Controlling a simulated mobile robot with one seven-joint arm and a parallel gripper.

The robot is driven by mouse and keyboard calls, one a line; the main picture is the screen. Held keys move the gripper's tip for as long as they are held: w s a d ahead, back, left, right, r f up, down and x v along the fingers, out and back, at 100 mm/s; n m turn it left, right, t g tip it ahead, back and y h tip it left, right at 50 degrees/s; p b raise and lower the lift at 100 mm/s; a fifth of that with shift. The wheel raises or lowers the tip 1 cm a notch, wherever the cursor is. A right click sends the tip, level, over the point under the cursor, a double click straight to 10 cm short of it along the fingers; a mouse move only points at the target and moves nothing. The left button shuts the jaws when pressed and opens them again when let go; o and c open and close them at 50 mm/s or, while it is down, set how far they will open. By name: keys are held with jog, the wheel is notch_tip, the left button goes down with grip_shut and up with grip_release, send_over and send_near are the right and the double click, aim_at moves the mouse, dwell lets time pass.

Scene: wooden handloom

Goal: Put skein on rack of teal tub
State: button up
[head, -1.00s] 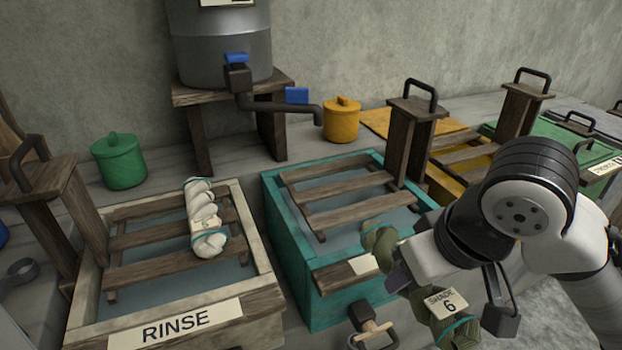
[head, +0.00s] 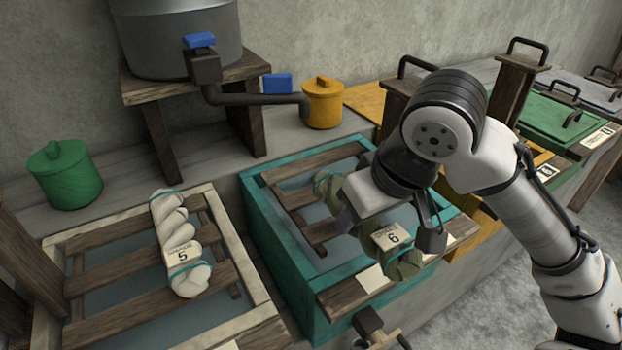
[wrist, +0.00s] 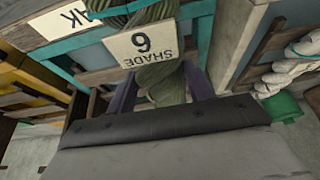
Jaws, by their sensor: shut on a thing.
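The green skein (head: 398,255) with a tag reading "SHADE 6" is held in my gripper (head: 362,218), over the front right part of the teal tub (head: 292,262). The wrist view shows the skein (wrist: 160,84) and its tag between the two dark purple fingers of my gripper (wrist: 160,92). The gripper is shut on the skein. The tub's wooden rack (head: 310,160) has slats above grey-blue liquid. My arm and the skein hide the rack's right part. I cannot tell whether the skein touches the rack.
A white skein (head: 178,240) tagged 5 lies across the rack of the pale rinse tub on the left. A drain valve (head: 375,330) juts from the teal tub's front. A yellow canister (head: 322,103) and a metal vat (head: 175,40) on a stand are behind.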

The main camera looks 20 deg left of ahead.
jog(key=w+a, duration=0.5)
jog(key=a, duration=0.2)
jog(key=w+a, duration=0.3)
jog(key=a, duration=0.1)
jog(key=shift+w+a, duration=0.15)
jog(key=shift+w, duration=0.2)
jog(key=shift+w+a+f+b, duration=0.1)
jog(key=shift+f+b, duration=0.45)
jog(key=shift+f, duration=1.2)
jog(key=shift+f, duration=0.1)
jog(key=o, duration=0.7)
jog(key=shift+f, duration=0.15)
jog(key=o, duration=0.4)
jog(key=shift+o, duration=0.2)
jog(key=p+v, duration=0.2)
jog(key=v, duration=1)
jog(key=shift+r, duration=0.25)
